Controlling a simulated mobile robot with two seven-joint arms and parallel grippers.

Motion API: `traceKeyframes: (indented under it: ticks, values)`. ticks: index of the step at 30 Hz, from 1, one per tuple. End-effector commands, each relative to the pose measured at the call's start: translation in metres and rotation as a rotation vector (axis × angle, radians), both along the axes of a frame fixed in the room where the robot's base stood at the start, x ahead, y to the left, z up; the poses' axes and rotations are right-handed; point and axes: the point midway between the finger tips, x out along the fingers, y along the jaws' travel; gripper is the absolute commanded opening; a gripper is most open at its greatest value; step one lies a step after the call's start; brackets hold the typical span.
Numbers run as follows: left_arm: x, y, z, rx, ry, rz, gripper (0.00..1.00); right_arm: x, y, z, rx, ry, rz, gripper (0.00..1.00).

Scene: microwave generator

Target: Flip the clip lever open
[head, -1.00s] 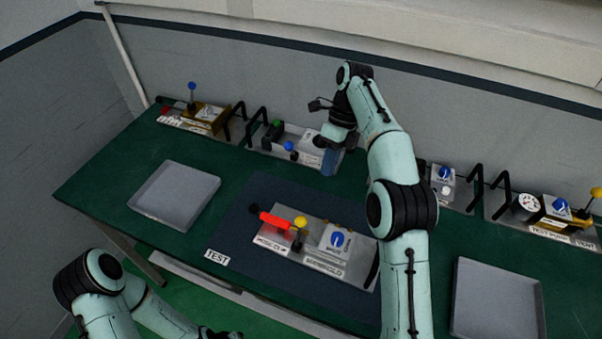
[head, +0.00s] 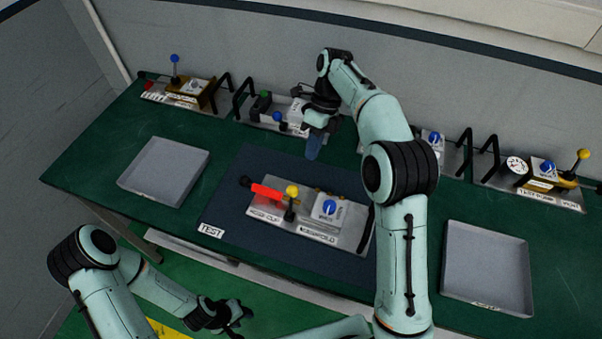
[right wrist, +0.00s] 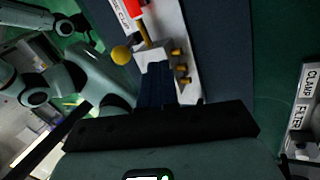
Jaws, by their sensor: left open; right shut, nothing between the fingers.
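The clip unit (head: 318,232) is a grey plate on the dark blue mat, with labels that seem to read hose clip and manifold. A red bar (head: 266,192) with a black end lies at its left. A lever with a yellow ball (head: 292,190) stands beside the bar; the ball also shows in the right wrist view (right wrist: 121,55). A blue knob (head: 329,207) sits on a white block to the right. My right gripper (head: 313,150) is shut and empty, pointing down above the mat behind the unit. My left gripper (head: 242,312) is open, off the table's front edge.
Grey trays stand at the left (head: 163,172) and right (head: 487,267) of the mat (head: 225,205). Several fixtures with levers, knobs and black handles line the table's back, including a gauge (head: 517,166). The green table (head: 90,165) between them is mostly clear.

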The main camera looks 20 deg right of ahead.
Motion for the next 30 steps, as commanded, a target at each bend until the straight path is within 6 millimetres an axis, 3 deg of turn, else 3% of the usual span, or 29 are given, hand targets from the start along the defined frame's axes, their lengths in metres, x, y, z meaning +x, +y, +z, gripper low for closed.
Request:
traceKeyframes:
  ticks: [8, 16, 30]
  values:
    - [-0.003, 0.0, -0.002, 0.0, 0.003, 0.0, 0.43, -0.018, 0.017, -0.049, 0.0, 0.002, 0.002, 0.0]
    - [-0.017, 0.0, -0.014, 0.0, 0.02, 0.0, 0.43, -0.041, 0.041, -0.044, 0.001, -0.001, 0.002, 0.0]
    - [-0.017, 0.0, -0.014, 0.0, 0.02, 0.0, 0.43, -0.042, 0.043, -0.041, -0.002, -0.003, 0.0, 0.0]
